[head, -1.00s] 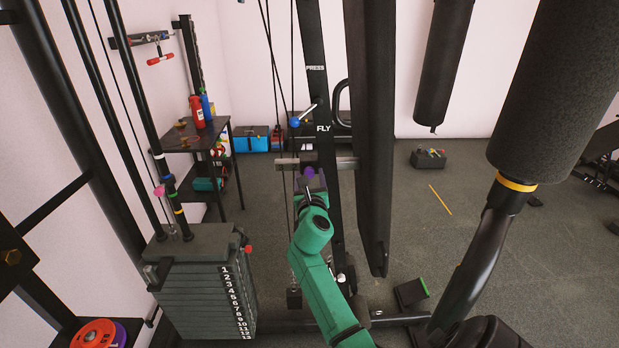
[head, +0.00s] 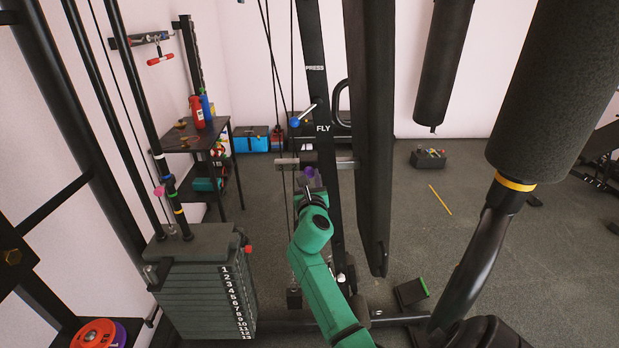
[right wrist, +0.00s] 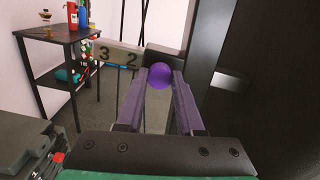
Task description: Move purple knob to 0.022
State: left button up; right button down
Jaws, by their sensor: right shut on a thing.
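The purple knob (right wrist: 160,76) is a round ball in front of a dark block on the machine's post. In the right wrist view it sits between the two fingertips of my right gripper (right wrist: 158,84), which is shut on it. In the head view the knob (head: 309,172) shows just beyond the gripper (head: 311,182), at the end of my green arm. A light bar with the digits 3 and 2 (right wrist: 118,57) runs left from the block. My left gripper is in neither view.
A numbered weight stack (head: 205,280) stands to the left. The upright post marked FLY and PRESS (head: 318,100) and a long dark pad (head: 370,130) stand close at the right of the knob. A small black table (head: 190,140) is behind left.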

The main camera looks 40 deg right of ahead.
dwell(0.9)
jog(key=shift+p+v, duration=0.7)
jog(key=shift+v, duration=0.35)
jog(key=shift+s+a, duration=0.1)
jog(key=shift+s, duration=0.05)
jog(key=shift+f, duration=0.15)
jog(key=c, duration=0.5)
grip_release()
